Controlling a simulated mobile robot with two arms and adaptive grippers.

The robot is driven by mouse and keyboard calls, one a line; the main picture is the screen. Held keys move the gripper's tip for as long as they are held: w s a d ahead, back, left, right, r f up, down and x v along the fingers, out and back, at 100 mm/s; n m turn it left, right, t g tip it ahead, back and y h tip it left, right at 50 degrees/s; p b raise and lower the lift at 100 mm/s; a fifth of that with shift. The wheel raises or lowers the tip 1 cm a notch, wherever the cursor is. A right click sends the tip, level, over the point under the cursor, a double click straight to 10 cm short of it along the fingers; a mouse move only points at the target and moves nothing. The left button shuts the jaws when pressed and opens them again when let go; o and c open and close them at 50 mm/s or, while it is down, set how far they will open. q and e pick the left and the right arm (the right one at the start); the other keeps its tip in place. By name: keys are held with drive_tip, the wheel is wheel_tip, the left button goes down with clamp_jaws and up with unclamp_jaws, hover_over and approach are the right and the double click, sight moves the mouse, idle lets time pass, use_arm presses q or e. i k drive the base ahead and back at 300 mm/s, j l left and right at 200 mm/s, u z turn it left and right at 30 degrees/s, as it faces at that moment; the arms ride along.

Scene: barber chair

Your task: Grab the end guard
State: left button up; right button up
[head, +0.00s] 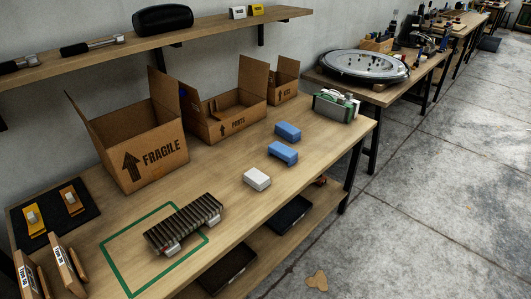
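No part plainly marked as the end guard can be told apart. A dark ribbed assembly (184,221) with pale blocks at its near side lies partly over a green taped outline (116,274) on the workbench. Two brown pieces with pale middles, one at left (34,219) and one at right (71,199), lie on a black mat (53,222). Labelled brown pieces, one at the edge (27,275) and one beside it (66,265), stand tilted at the lower left, partly cut off. Neither of my grippers is in view.
On the workbench (215,182) stand open cartons marked FRAGILE (155,160), PARTS (235,124) and KITS (283,91). A white block (257,179), two blue blocks (283,153) and a green-and-white item (335,106) lie rightward. A shelf (130,45) hangs above. The floor at right is mostly clear.

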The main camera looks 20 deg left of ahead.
sight(284, 153)
drive_tip(key=i+l+u, duration=0.15)
drive_tip(key=u, duration=0.25)
drive_tip(key=i+l+u, duration=0.1)
drive_tip(key=l+u, duration=0.15)
drive_tip(key=u, duration=0.15)
drive_tip(key=i+l+u, duration=0.1)
drive_tip(key=l+u, duration=0.15)
drive_tip(key=u, duration=0.15)
drive_tip(key=l+u, duration=0.25)
drive_tip(key=u, duration=0.2)
